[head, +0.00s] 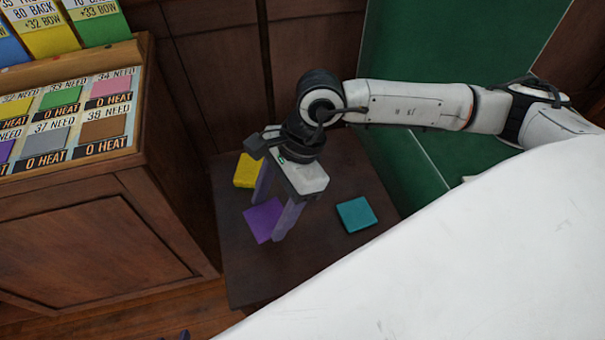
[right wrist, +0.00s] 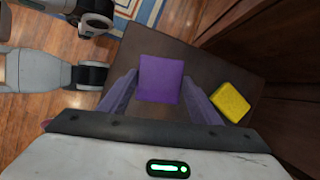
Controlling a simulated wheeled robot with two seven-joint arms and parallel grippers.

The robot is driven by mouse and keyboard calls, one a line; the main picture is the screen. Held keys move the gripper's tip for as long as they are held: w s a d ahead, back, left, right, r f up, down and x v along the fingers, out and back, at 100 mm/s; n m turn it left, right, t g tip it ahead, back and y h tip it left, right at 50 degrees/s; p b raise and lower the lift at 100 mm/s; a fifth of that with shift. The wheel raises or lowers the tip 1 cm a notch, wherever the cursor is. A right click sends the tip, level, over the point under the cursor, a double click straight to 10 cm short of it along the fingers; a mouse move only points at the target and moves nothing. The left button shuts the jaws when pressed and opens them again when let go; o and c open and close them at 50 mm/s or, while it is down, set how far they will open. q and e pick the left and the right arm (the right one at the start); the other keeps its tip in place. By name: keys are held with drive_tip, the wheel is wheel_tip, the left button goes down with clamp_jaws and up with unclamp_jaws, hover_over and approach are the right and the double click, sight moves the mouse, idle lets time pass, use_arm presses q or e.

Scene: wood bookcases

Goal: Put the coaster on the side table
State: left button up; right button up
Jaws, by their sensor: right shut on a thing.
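A flat purple square coaster (head: 261,216) is between the fingertips of my right gripper (head: 268,221), which is shut on it and points down. The right wrist view shows the same purple coaster (right wrist: 160,76) with a finger on each side. It is over the dark wooden side table (head: 252,272), at or close above its top; I cannot tell if it touches. A yellow square coaster (head: 246,170) lies on the table beyond the gripper, and a teal one (head: 356,214) lies to the right. My left gripper cannot be made out.
A wooden case (head: 90,215) with coloured number cards on its sloped top stands left of the table. Wood panelling and a green panel (head: 455,45) stand behind. The table top between the purple and teal coasters is bare. A patterned rug (right wrist: 140,12) lies on the floor.

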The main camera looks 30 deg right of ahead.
sight(267, 246)
drive_tip(key=m, duration=0.1)
drive_tip(key=a+m+t, duration=0.1)
drive_tip(key=shift+s+r+m, duration=0.3)
drive_tip(key=shift+s+r, duration=0.05)
drive_tip(key=shift+s, duration=0.05)
wheel_tip(267, 246, down, 10)
drive_tip(key=shift+r+b, duration=0.1)
drive_tip(key=shift+b, duration=0.3)
drive_tip(key=shift+f, duration=0.2)
drive_tip(key=o, duration=1.1)
drive_tip(key=shift+r, duration=0.1)
drive_tip(key=p+v, duration=0.1)
drive_tip(key=v, duration=1.1)
drive_tip(key=shift+a+r, duration=0.15)
drive_tip(key=shift+a, duration=0.05)
